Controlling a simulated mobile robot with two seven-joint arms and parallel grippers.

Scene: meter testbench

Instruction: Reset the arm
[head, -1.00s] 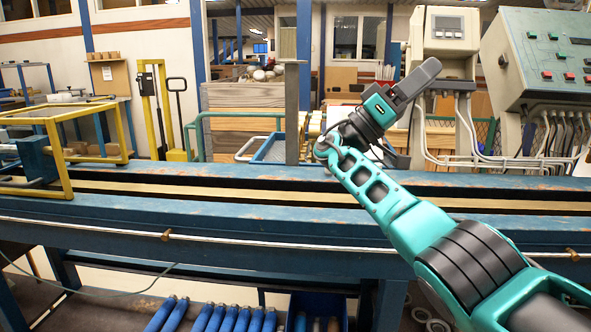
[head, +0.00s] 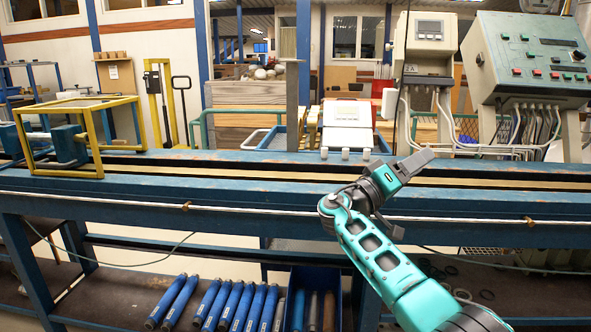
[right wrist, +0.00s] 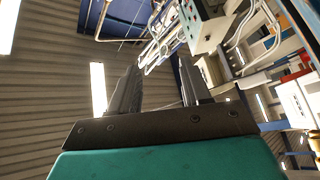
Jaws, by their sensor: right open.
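My right arm (head: 385,262) comes in from the lower right in the head view. Its gripper (head: 418,160) points up and to the right, in front of the blue bench rail. In the right wrist view the two dark fingers of the right gripper (right wrist: 158,92) stand apart with nothing between them. Beyond them are the ceiling and the grey control box. My left arm and gripper are not in view.
A blue bench (head: 110,206) spans the view, with a yellow frame (head: 70,172) at left. Control boxes (head: 535,62) stand at the right behind it. Several blue cylinders (head: 235,308) and a blue bin (head: 297,285) lie below. The rail's middle is clear.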

